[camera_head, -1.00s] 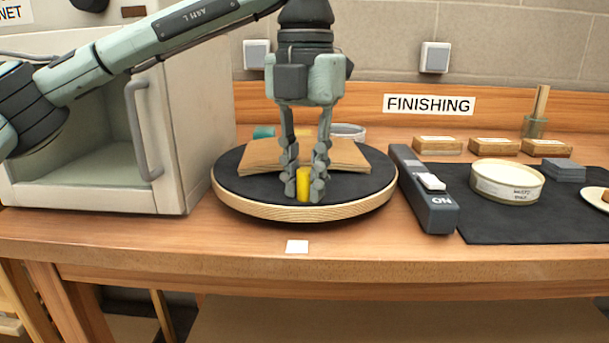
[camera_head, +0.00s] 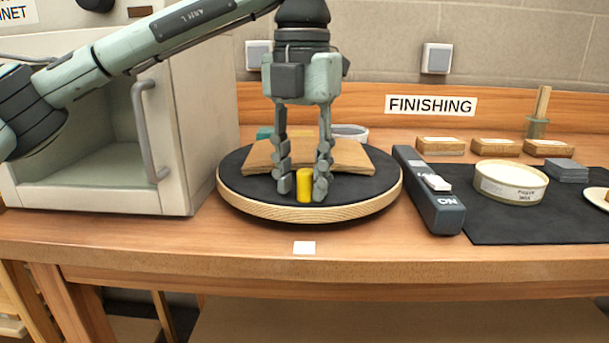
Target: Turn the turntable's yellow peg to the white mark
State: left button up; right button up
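The round turntable (camera_head: 240,196) has a dark top and a pale wooden rim and sits on the bench. Its yellow peg (camera_head: 304,186) stands upright near the front edge. The white mark (camera_head: 304,248) is a small square on the bench in front, and the peg appears in line with it. A bent wooden piece (camera_head: 345,155) lies on the turntable behind the peg. My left gripper (camera_head: 303,187) points down with its fingers apart on either side of the peg. A gap shows at the left finger; the right finger is very close to the peg. My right gripper is out of view.
A white cabinet (camera_head: 190,120) with an open front stands left of the turntable. A dark switch bar (camera_head: 440,208) lies close on the right. Beyond it are a black mat (camera_head: 500,230) and a round tin (camera_head: 510,182). The bench front is clear.

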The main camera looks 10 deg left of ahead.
pick_arm(q)
jog(key=shift+o, duration=0.2)
jog(key=shift+d+f, duration=0.1)
notch_tip(320, 180, up, 12)
dwell(0.4)
jog(key=shift+s, duration=0.1)
